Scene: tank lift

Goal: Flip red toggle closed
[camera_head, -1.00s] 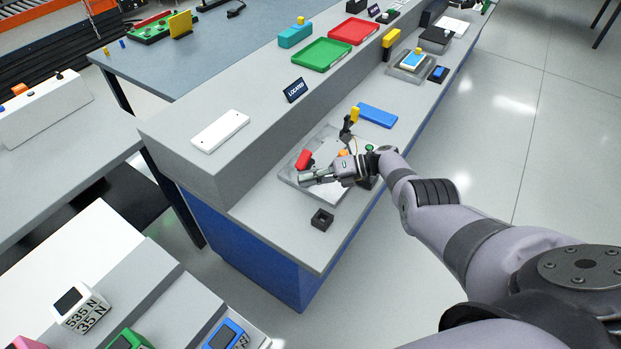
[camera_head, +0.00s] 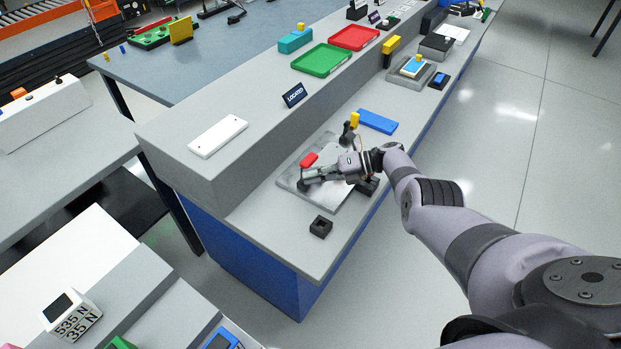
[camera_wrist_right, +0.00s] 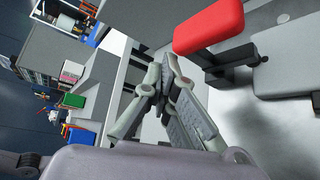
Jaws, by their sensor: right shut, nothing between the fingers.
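The red toggle (camera_head: 309,159) stands on the grey fixture plate (camera_head: 338,197) on the bench ledge. My right gripper (camera_head: 306,182) reaches in from the right over the plate, its fingertips just in front of and below the red handle. In the right wrist view the red handle (camera_wrist_right: 208,26) sits on a black lever at the upper right, apart from the shut, empty fingers (camera_wrist_right: 166,66) in the picture. Whether any part touches the lever is hidden. My left gripper is not in view.
A yellow-handled clamp (camera_head: 354,121) stands at the plate's far end, with a blue block (camera_head: 377,121) beyond it. A small black square block (camera_head: 321,226) lies in front of the plate. The raised shelf with a white bar (camera_head: 218,136) borders the ledge on the left.

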